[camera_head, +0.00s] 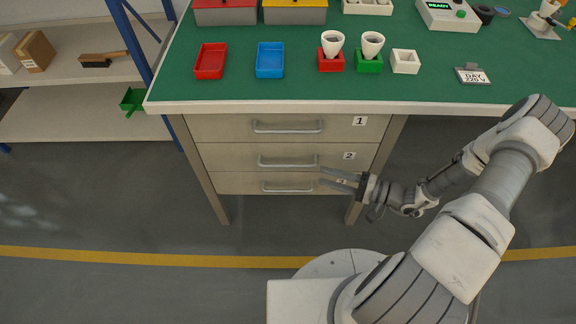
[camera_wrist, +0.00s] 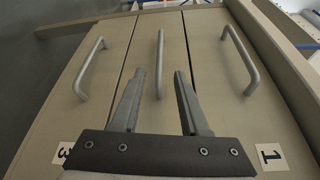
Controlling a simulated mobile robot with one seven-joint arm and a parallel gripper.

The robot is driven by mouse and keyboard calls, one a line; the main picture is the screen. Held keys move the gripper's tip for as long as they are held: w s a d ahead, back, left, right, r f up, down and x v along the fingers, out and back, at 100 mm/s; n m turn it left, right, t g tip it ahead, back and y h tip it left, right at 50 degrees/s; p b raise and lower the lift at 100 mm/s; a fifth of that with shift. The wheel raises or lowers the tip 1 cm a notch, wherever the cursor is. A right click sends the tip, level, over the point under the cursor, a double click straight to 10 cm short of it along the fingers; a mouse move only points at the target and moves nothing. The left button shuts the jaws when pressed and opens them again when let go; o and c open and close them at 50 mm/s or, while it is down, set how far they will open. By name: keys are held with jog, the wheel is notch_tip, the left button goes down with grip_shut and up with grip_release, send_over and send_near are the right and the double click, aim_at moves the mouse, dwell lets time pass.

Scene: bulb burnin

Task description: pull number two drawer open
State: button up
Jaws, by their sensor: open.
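The number two drawer (camera_head: 230,157) is the middle one of three beige drawers under the green-topped bench, and it looks shut. Its grey bar handle (camera_head: 288,163) also shows in the wrist view as the middle handle (camera_wrist: 160,65). The label "2" (camera_head: 349,155) is at its right end. My gripper (camera_head: 322,177) is open and empty, to the right of the handle in the head view. In the wrist view my gripper (camera_wrist: 161,75) has its fingers on either side of the handle's line. The fingers look short of the handle; contact cannot be told.
Drawer one (camera_head: 215,127) is above and drawer three (camera_head: 235,184) below, both with similar handles. The bench top (camera_head: 300,90) overhangs the drawers and holds bulbs in cups and trays. A shelf (camera_head: 80,110) stands at the left. The floor in front is clear.

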aim_at(288, 165)
jog(key=b+x, duration=0.2)
jog(key=x, duration=1)
jog(key=shift+a, duration=0.2)
grip_shut()
dwell(0.9)
